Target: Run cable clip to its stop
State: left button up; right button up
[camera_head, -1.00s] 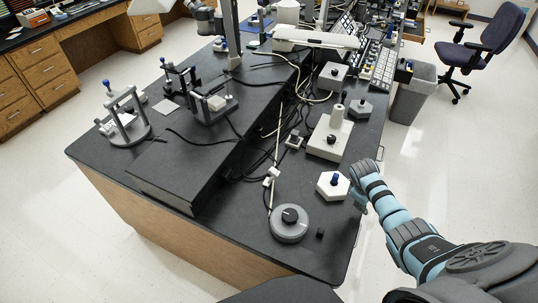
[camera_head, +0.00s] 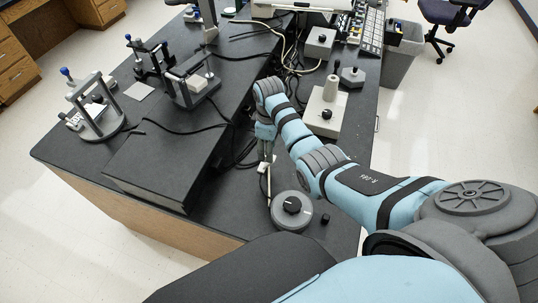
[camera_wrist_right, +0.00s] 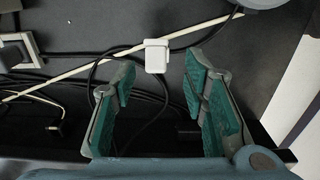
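The cable clip (camera_wrist_right: 157,56) is a small white block around a thin cream rod or cable (camera_wrist_right: 95,68) that runs diagonally across the right wrist view. In the head view the clip (camera_head: 264,167) shows just below my right gripper (camera_head: 266,150), partly covered by it. In the right wrist view my right gripper (camera_wrist_right: 158,75) is open. Its green-padded fingers stand apart on either side of the clip's line, with the clip near the gap between their tips. I see no contact. A stop on the rod cannot be made out. My left gripper is out of view.
A round grey dial (camera_head: 292,210) stands near the rod's front end, with a small black knob (camera_head: 325,219) beside it. Black cables (camera_wrist_right: 135,100) run close to the fingers. A raised black platform (camera_head: 160,165) lies left. A white block with a post (camera_head: 323,115) stands behind my right arm.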

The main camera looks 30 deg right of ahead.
jog(key=f, duration=0.2)
jog(key=w+f, duration=0.1)
jog(key=f, duration=0.1)
jog(key=shift+b, duration=0.35)
jog(key=shift+s+r, duration=0.15)
jog(key=shift+s, duration=0.05)
jog(key=shift+c, duration=1)
grip_shut()
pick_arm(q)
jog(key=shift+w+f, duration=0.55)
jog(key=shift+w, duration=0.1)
